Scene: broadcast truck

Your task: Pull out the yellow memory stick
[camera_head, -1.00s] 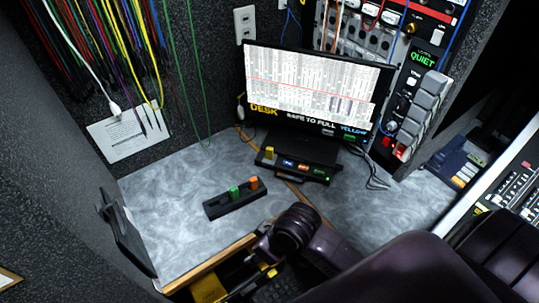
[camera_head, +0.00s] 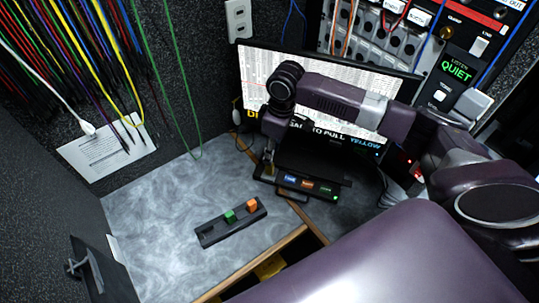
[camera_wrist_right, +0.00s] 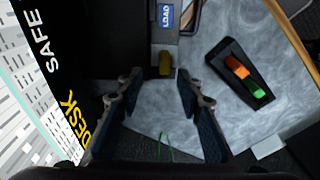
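The yellow memory stick (camera_wrist_right: 165,64) stands at the end of the black dock (camera_head: 312,188), beside the LOAD label in the right wrist view. My right gripper (camera_wrist_right: 158,74) is open. Its fingertips are on either side of the stick's line and appear just short of it, with nothing between them. In the head view the right gripper (camera_head: 268,162) hangs down over the dock's left end and largely hides the stick there. My left gripper is not in view.
A black holder (camera_head: 232,221) with green and orange sticks lies on the grey desk (camera_head: 150,225). The monitor (camera_head: 255,75) behind my arm shows "TO PULL YELLOW". Cables hang at the left wall. The desk left of the holder is clear.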

